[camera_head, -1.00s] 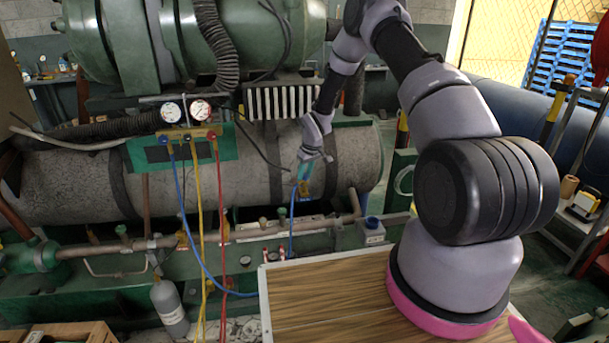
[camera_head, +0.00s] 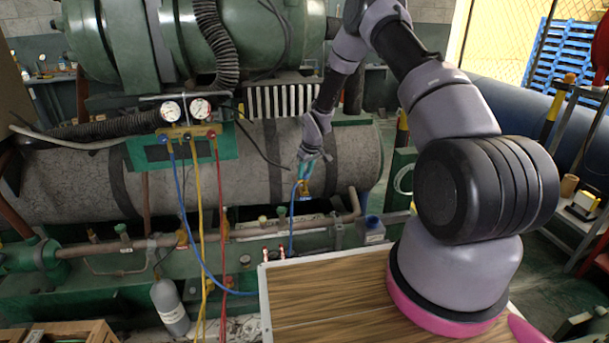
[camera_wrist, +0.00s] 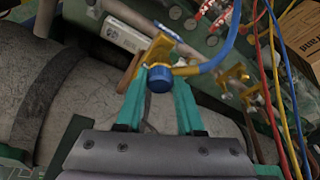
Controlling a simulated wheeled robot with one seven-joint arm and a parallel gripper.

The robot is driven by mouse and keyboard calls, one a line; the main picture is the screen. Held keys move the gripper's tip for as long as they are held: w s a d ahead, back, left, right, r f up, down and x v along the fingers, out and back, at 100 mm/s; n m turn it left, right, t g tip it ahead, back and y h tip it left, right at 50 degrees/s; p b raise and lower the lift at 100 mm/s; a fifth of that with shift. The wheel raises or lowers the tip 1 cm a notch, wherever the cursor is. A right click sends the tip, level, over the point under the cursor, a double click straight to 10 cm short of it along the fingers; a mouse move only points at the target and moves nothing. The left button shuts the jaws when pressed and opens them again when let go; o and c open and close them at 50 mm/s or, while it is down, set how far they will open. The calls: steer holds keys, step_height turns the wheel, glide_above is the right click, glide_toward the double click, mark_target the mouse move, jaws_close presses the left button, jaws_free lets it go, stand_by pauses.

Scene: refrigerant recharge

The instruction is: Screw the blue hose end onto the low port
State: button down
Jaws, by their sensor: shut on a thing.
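My gripper (camera_head: 304,180), with teal fingers, is in front of the big grey horizontal tank. In the wrist view my gripper (camera_wrist: 159,88) is shut on the blue hose end (camera_wrist: 158,78), a round knurled blue cap between the fingertips. The blue hose (camera_wrist: 228,46) curves from it to the upper right. A brass fitting (camera_wrist: 163,48) shows just beyond the cap; whether they touch or are threaded together I cannot tell. In the head view the blue hose (camera_head: 181,205) hangs from the gauge manifold (camera_head: 188,133) and rises to my gripper. I cannot identify the low port with certainty.
The grey tank (camera_head: 235,160) is behind my gripper. Pipes with brass valves (camera_head: 182,238) run below it. Yellow (camera_head: 200,230) and red (camera_head: 221,235) hoses hang left.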

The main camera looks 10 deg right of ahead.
steer(key=shift+f, duration=0.95)
stand_by(0.3)
